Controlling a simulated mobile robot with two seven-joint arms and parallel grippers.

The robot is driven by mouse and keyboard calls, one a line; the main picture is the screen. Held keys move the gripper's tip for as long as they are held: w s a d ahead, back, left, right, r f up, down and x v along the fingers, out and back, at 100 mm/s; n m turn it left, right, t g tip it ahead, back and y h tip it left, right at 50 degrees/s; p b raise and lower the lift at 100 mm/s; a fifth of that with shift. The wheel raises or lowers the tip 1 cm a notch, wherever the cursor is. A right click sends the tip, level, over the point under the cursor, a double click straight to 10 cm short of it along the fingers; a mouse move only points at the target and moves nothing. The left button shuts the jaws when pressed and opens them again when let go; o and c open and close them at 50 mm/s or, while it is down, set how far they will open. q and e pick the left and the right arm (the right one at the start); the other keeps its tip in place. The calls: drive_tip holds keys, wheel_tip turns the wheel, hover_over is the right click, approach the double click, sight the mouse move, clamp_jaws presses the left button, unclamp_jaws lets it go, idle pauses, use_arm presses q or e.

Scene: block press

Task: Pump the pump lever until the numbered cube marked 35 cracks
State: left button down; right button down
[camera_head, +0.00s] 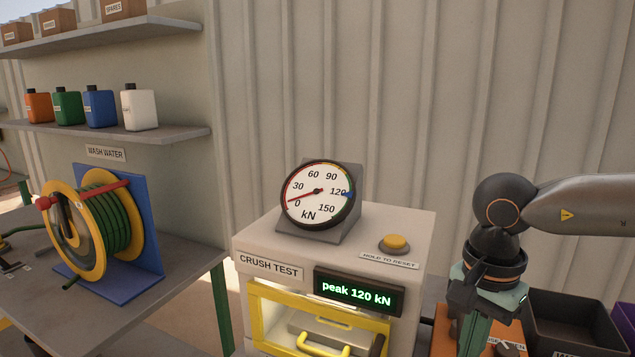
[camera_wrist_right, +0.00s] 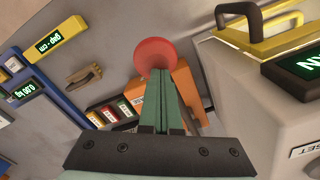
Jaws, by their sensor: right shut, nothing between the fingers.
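The pump's red ball knob (camera_wrist_right: 154,57) shows in the right wrist view, above part of an orange body (camera_wrist_right: 185,88). An orange surface (camera_head: 443,333) also shows beside my right gripper in the head view. My right gripper (camera_wrist_right: 160,85) is shut and empty, its green fingertips at or just in front of the knob; I cannot tell if they touch. The crush test press (camera_head: 255,235) carries a dial (camera_head: 318,180) with its red needle near 0. Its display (camera_head: 357,293) reads "peak 120 kN". The cube marked 35 is not visible. My left gripper is not in view.
A yellow reset button (camera_head: 394,243) sits on the press top. The press has a yellow-framed door (camera_head: 265,320) with a handle. A dark tray (camera_head: 570,322) lies at right. A hose reel (camera_head: 90,225) stands on the left bench.

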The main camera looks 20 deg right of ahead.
wheel_tip(320, 180, up, 9)
drive_tip(key=p, duration=0.6)
drive_tip(key=shift+r, duration=0.15)
